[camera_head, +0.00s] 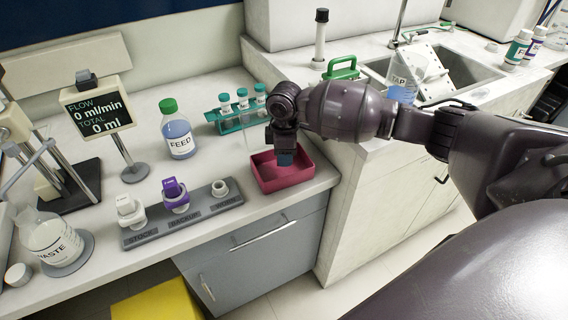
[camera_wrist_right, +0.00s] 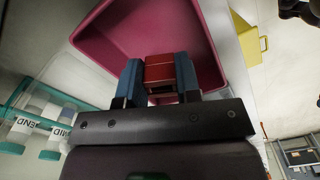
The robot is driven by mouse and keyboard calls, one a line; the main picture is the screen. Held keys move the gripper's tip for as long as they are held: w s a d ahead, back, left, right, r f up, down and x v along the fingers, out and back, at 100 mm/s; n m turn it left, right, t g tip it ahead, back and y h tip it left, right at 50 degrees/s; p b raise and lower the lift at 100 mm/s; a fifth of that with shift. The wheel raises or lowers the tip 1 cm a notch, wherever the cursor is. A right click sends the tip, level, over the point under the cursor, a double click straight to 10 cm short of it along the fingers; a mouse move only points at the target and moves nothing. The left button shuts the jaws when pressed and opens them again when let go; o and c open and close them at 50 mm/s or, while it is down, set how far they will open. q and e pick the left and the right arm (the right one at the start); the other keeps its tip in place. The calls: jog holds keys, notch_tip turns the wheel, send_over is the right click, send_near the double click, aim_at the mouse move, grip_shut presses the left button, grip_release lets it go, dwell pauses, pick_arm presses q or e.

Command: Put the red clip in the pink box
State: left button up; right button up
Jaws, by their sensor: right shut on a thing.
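The pink box (camera_head: 268,184) is an open tray near the right end of the left counter. My right gripper (camera_head: 284,155) is over the box in the head view, pointing down. In the right wrist view my right gripper (camera_wrist_right: 159,82) has its two blue fingers shut on the red clip (camera_wrist_right: 160,70). The pink box (camera_wrist_right: 205,45) lies behind the clip there, with its inside empty where it shows. Whether the clip touches the box cannot be told. My left gripper is not in view.
A teal rack (camera_head: 233,112) with white tubes stands just behind the box. A FEED bottle (camera_head: 179,140) and a grey holder (camera_head: 185,214) with white and purple pieces stand to the left. A sink (camera_head: 455,75) is at the right.

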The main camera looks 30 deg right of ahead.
notch_tip(320, 180, down, 4)
jog(key=shift+r+b, duration=0.1)
jog(key=shift+b, duration=0.2)
jog(key=shift+r, duration=0.1)
jog(key=o, duration=0.9)
